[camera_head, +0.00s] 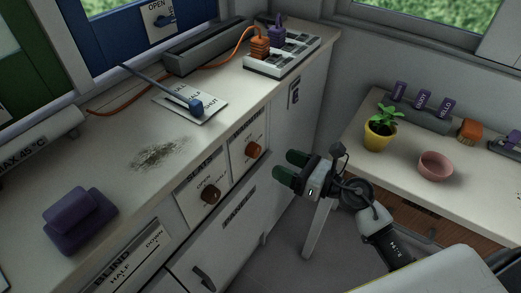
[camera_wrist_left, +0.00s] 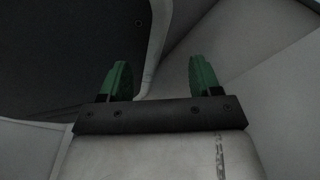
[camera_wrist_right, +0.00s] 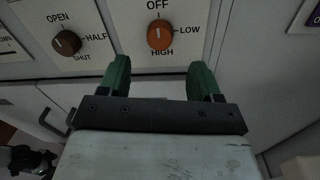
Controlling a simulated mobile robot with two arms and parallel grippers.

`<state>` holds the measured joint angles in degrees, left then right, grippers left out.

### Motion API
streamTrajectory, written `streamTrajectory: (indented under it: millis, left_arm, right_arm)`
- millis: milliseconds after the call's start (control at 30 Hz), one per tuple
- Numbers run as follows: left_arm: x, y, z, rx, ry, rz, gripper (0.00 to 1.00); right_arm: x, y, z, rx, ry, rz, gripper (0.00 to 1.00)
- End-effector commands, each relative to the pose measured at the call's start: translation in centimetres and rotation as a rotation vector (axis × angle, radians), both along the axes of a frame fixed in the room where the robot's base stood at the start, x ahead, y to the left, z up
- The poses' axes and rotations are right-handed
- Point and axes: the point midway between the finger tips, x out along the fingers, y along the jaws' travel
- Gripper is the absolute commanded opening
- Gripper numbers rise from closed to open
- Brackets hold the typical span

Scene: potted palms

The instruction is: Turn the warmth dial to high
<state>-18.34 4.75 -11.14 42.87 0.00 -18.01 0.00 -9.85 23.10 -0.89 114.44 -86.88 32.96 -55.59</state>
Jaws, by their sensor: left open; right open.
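The warmth dial is an orange-brown knob (camera_head: 254,150) on a white panel on the cabinet front. In the right wrist view the dial (camera_wrist_right: 160,36) has OFF above it, LOW to its right and HIGH below. Its pale mark appears to point up towards OFF. My right gripper (camera_head: 290,166) is open and empty, a little right of the dial and facing it. In its wrist view the dial lies just beyond the green fingers (camera_wrist_right: 158,78), between them and not touched. My left gripper (camera_wrist_left: 160,78) is open and empty, away from the dial; it is outside the head view.
A dark brown dial (camera_head: 212,195) marked OPEN, HALF, SHUT sits left of the warmth dial. A drawer handle (camera_head: 203,279) is below. A side table (camera_head: 396,164) with a yellow plant pot (camera_head: 380,137) and pink bowl (camera_head: 435,166) stands right.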

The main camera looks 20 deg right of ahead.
Motion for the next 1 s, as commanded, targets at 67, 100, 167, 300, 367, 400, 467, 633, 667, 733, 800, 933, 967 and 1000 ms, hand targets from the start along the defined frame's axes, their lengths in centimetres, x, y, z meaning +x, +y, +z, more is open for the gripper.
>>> streamTrajectory:
  millis: [67,100,167,300,367,400,467,633,667,733,800,933,967,1000]
  left_arm:
    - [-1.1,0.2,0.0,0.002,0.008,-0.002,0.63]
    - [-1.5,0.3,0.0,0.001,0.009,-0.002,0.63]
    - [-2.1,0.4,-0.1,0.002,0.012,-0.003,0.63]
    - [-2.8,0.6,-0.2,0.002,0.014,-0.004,0.63]
    - [-2.7,0.6,-0.1,0.002,0.013,-0.004,0.63]
    - [-2.7,0.6,0.0,0.002,0.013,-0.004,0.63]
    - [-2.7,0.6,0.0,0.002,0.013,-0.004,0.63]
    - [-2.7,0.6,0.0,0.002,0.014,-0.004,0.63]
    - [-2.7,0.6,0.0,0.002,0.014,-0.004,0.63]
    - [-2.7,0.6,0.0,0.002,0.014,-0.004,0.63]
    - [-2.7,0.5,0.0,0.002,0.014,-0.004,0.63]
    - [-2.7,0.5,0.0,0.002,0.014,-0.004,0.63]
    - [-2.7,0.5,0.0,0.002,0.014,-0.005,0.63]
    - [-2.7,0.5,0.0,0.002,0.014,-0.004,0.63]
  right_arm:
    - [1.4,1.1,0.4,0.005,-0.002,-0.001,0.64]
    - [2.0,1.7,0.4,0.005,-0.003,0.0,0.64]
    - [2.8,2.4,0.3,0.007,-0.002,-0.002,0.64]
    - [4.5,3.8,0.2,0.006,-0.001,-0.002,0.64]
    - [5.0,4.3,0.1,0.007,0.001,-0.002,0.64]
    - [5.2,4.5,0.1,0.006,0.0,-0.002,0.64]
    - [5.5,4.8,0.1,0.005,0.001,-0.002,0.64]
    - [5.8,5.0,0.0,0.006,0.001,-0.002,0.64]
    - [5.8,5.0,0.0,0.005,0.002,-0.001,0.64]
    - [5.8,5.0,0.0,0.005,0.002,-0.001,0.64]
    - [5.8,5.0,0.0,0.006,0.001,-0.002,0.64]
    - [5.7,5.0,0.0,0.006,0.001,-0.002,0.44]
    - [5.7,5.0,0.0,0.006,0.001,-0.002,0.4]
    - [5.7,5.0,0.0,0.006,0.001,-0.002,0.34]
